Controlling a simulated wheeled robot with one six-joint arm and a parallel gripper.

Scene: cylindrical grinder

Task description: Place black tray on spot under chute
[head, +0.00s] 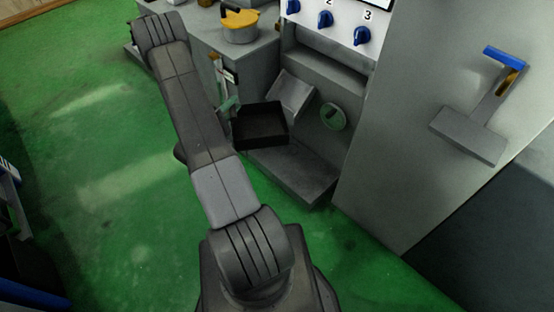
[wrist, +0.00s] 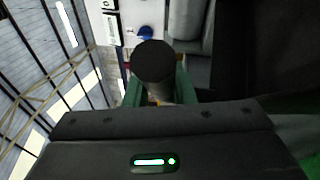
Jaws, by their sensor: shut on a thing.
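The black tray (head: 262,124) is a shallow open box in the middle of the head view. It looks raised over the grey ledge, in front of the sloped grey chute (head: 293,94). My gripper (head: 229,104) is at the tray's left side, partly hidden by my arm. In the wrist view my gripper (wrist: 160,92) has its green fingers shut around a pale stem with a dark round end, seemingly the tray's handle. A large dark shape at the right there is probably the tray. Whether the tray touches the ledge is unclear.
The grey ledge (head: 305,177) juts from the machine below the chute, its front part bare. A round green part (head: 333,116) is on the machine wall. A yellow-topped pot (head: 240,25) stands on the cabinet behind. Blue knobs (head: 362,36) are above. Green floor is open at the left.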

